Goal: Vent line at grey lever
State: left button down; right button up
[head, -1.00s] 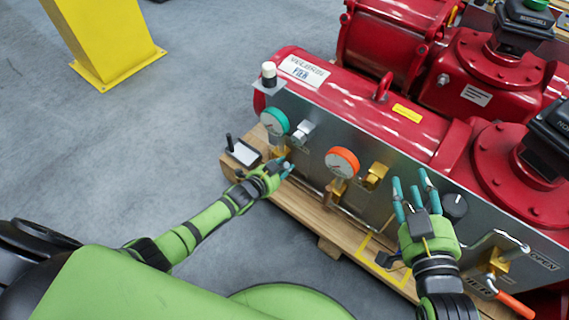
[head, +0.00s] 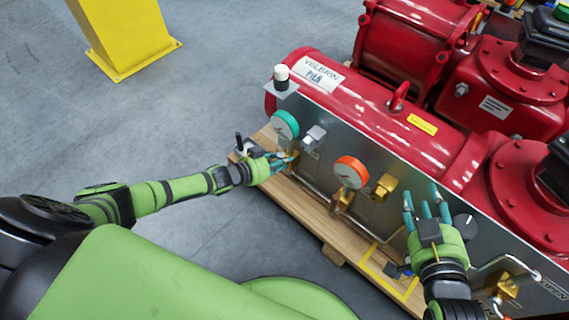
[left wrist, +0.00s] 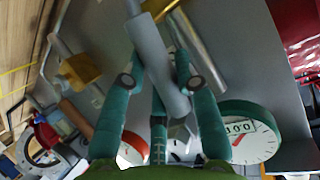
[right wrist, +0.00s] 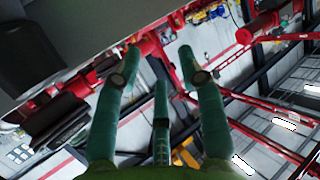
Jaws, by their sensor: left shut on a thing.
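My left gripper (head: 284,161) is at the panel's left end, just below the teal-rimmed gauge (head: 285,124). In the left wrist view its teal fingers are closed around the grey lever (left wrist: 157,65), a smooth cylinder running up from between them to a brass fitting. In the head view the fingers mostly hide the lever. The teal gauge also shows in the left wrist view (left wrist: 246,137), its needle off to one side. My right gripper (head: 427,205) is open and empty in front of the panel's right part, with its fingers spread. In the right wrist view nothing is between them.
The grey panel (head: 325,150) carries an orange-rimmed gauge (head: 351,171), a brass fitting (head: 385,186) and a black knob (head: 465,226). A red tank (head: 440,135) lies behind. The wooden pallet (head: 312,205) is below. Open floor lies left, with a yellow post (head: 125,35).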

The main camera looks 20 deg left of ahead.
pick_arm(q)
jog(key=shift+w+a+r+n+h+b, duration=0.2)
jog(key=shift+w+a+n+h+b, duration=0.3)
jog(key=shift+b, duration=0.3)
jog(key=shift+s+a, duration=0.1)
jog(key=shift+a, duration=0.05)
pick_arm(e)
jog(key=a+r+n+t+y, duration=0.1)
jog(key=a+r+t+y, duration=0.2)
jog(key=r, duration=0.9)
jog(key=shift+s+a+t+y, duration=0.25)
jog(key=shift+s+t+y, duration=0.15)
jog(key=shift+t, duration=1.4)
pick_arm(q)
jog(key=shift+r, duration=0.1)
pick_arm(e)
jog(key=shift+r, duration=0.1)
pick_arm(q)
jog(key=c, duration=0.9)
grip_release()
jog(key=shift+s, duration=0.1)
jog(key=shift+s+a, duration=0.15)
jog(key=shift+s, duration=0.05)
jog(key=v, duration=1.1)
